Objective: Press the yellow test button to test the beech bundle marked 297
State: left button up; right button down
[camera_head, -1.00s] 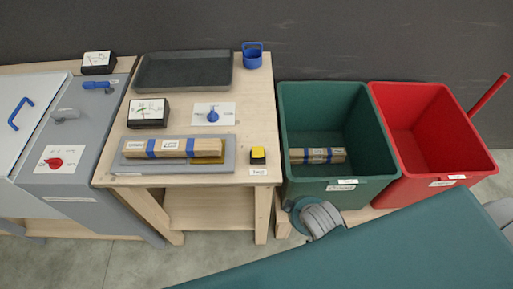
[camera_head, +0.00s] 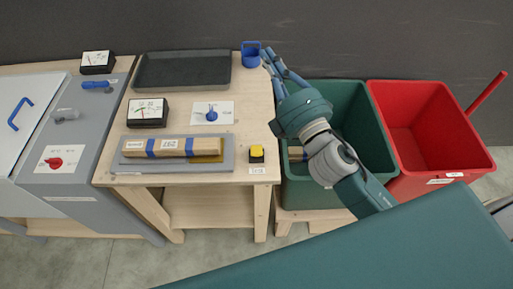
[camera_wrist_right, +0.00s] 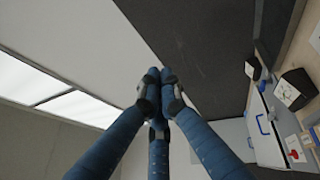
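The wood bundle (camera_head: 200,147), with blue bands and a label that seems to read 297, lies on the grey test plate (camera_head: 228,165) on the wooden table. The yellow test button (camera_head: 257,151) sits on a black base at the table's front right corner and looks unpressed. My right gripper (camera_head: 268,55) is above the table's right edge, beside the blue cup-like holder, well behind the button and apart from it. In the right wrist view its blue fingers (camera_wrist_right: 158,76) converge with tips together and nothing between them. My left gripper is not in view.
The blue holder (camera_head: 251,60) and black tray (camera_head: 145,82) are at the table's back. A dial gauge (camera_head: 148,122) and blue knob (camera_head: 212,115) stand behind the bundle. The green bin (camera_head: 375,125), partly hidden by my arm, and red bin (camera_head: 430,120) stand right.

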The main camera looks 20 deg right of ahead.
jog(key=s+a+r+n+y, duration=0.2)
jog(key=a+r+n+y, duration=0.45)
jog(key=n, duration=0.35)
jog(key=s+a+f+n+g+y, duration=0.4)
jog(key=a+n+g+y, duration=0.5)
jog(key=n, duration=0.7)
jog(key=d+f+n+g+h, duration=0.3)
jog(key=d+f+n+h, duration=0.1)
jog(key=f, duration=0.4)
jog(key=w+d+f+n+g+h, duration=0.1)
jog(key=d+f+n+g+h, duration=0.2)
jog(key=d+f+n+h, duration=0.2)
notch_tip(320, 180, down, 4)
jog(key=d+h, duration=0.2)
jog(key=shift+d+n, duration=0.3)
jog(key=shift+d, duration=0.1)
jog(key=shift+w+f, duration=0.1)
jog(key=shift+f, duration=0.05)
